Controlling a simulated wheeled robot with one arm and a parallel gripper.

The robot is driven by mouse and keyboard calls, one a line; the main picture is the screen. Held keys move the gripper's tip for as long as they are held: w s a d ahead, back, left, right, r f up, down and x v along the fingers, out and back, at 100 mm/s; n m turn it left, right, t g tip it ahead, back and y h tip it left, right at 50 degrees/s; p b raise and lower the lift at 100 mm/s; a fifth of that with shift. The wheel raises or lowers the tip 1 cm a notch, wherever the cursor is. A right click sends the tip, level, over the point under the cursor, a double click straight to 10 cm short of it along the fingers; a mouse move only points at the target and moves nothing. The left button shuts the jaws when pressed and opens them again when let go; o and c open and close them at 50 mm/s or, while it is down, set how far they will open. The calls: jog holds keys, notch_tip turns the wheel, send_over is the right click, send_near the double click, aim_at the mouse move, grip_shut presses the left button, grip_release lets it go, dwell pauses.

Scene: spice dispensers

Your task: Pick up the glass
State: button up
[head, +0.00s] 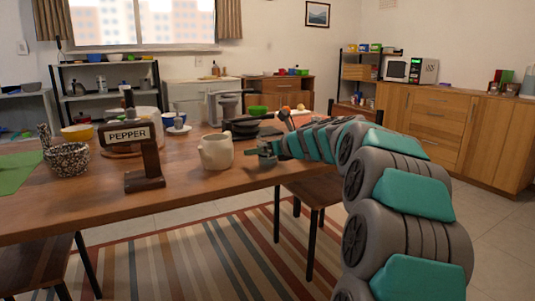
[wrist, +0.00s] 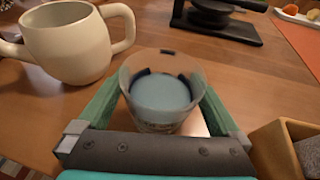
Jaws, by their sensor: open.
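The clear glass (wrist: 160,92) stands upright on the wooden table in the wrist view, with a blue-grey round surface showing inside it. My gripper (wrist: 163,108) is open, with one green finger on each side of the glass. I cannot tell whether either finger touches it. In the head view my gripper (head: 266,152) is low over the table near its right front edge; the glass is too small or hidden to make out there.
A cream two-handled pot (head: 216,151) stands just left of my gripper; it also shows in the wrist view (wrist: 75,40). A dark stand (wrist: 215,22) is beyond the glass. A wooden box (wrist: 272,150) is close at right. A pepper dispenser (head: 140,150) stands farther left.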

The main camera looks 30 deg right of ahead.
jog(key=shift+w+f, duration=0.2)
jog(key=shift+w, duration=0.15)
grip_shut()
dwell(0.6)
